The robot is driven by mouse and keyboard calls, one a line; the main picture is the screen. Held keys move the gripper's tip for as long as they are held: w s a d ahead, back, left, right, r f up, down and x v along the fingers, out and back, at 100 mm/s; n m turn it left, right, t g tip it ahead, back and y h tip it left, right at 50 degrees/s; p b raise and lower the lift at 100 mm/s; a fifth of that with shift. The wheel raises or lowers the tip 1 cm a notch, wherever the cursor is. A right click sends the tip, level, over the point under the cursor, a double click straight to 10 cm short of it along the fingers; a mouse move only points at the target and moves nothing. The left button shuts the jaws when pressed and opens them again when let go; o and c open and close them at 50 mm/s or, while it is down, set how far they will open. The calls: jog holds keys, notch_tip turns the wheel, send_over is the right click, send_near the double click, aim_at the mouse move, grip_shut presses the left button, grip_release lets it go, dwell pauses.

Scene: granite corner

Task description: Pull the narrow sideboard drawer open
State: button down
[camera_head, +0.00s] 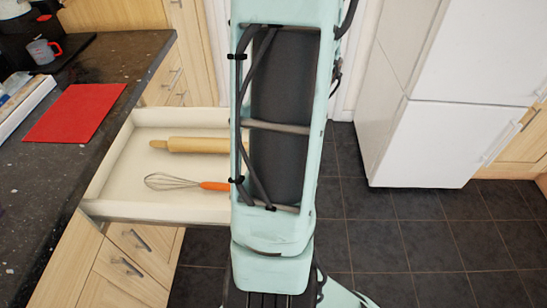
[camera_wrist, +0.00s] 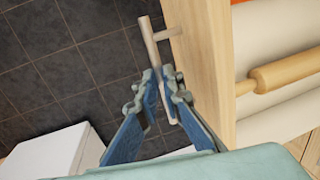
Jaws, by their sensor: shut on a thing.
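The drawer (camera_head: 112,150) is pulled well out from the counter in the head view. Its light wooden front (camera_wrist: 208,62) shows in the wrist view, with a metal bar handle (camera_wrist: 150,42). My gripper (camera_wrist: 167,82) is shut on the lower part of this handle, one finger on each side of the bar. In the head view my arm covers the drawer's front, so the handle and gripper are hidden there.
A rolling pin (camera_head: 192,145) and an orange-handled whisk (camera_head: 180,182) lie in the drawer. A red mat (camera_head: 75,113) and a measuring cup (camera_head: 42,51) are on the dark counter (camera_head: 68,183). A white fridge (camera_head: 440,140) stands at right. Tiled floor (camera_head: 385,240) is clear between.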

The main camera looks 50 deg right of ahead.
jog(key=shift+s+d, duration=0.2)
jog(key=shift+s, duration=0.05)
jog(key=c, duration=2.3)
grip_release()
jog(key=r, duration=0.4)
jog(key=s+d+r, duration=0.1)
jog(key=r, duration=0.3)
jog(key=s+r, duration=0.1)
jog(key=r, duration=0.2)
jog(key=shift+d+r, duration=0.2)
jog(key=shift+r, duration=0.2)
